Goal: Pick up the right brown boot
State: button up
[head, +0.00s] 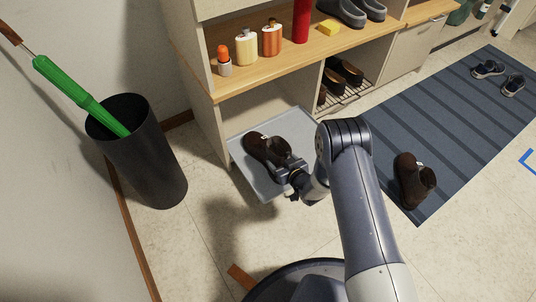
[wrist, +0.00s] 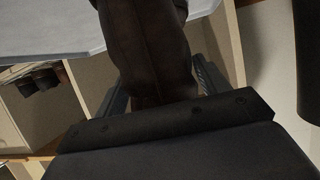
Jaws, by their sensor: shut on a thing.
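One dark brown boot (head: 262,147) is over the grey tray, its toe toward the upper left. My gripper (head: 290,170) is shut on this boot at its near right end. In the wrist view the boot (wrist: 150,45) stands between my two fingers (wrist: 160,90), and its far end is cut off by the frame. I cannot tell whether it touches the tray. A second dark brown boot (head: 413,180) is at the near edge of the striped mat, to the right of my arm and apart from my gripper.
The grey tray (head: 248,172) sits low by the wooden shelf unit (head: 240,95). A black bin (head: 150,165) with a green umbrella (head: 70,90) stands at left. Dark shoes (head: 347,72) lie on a rack. The blue striped mat (head: 430,130) holds sneakers (head: 488,69).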

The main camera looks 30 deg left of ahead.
jog(key=shift+r, duration=0.1)
jog(key=c, duration=1)
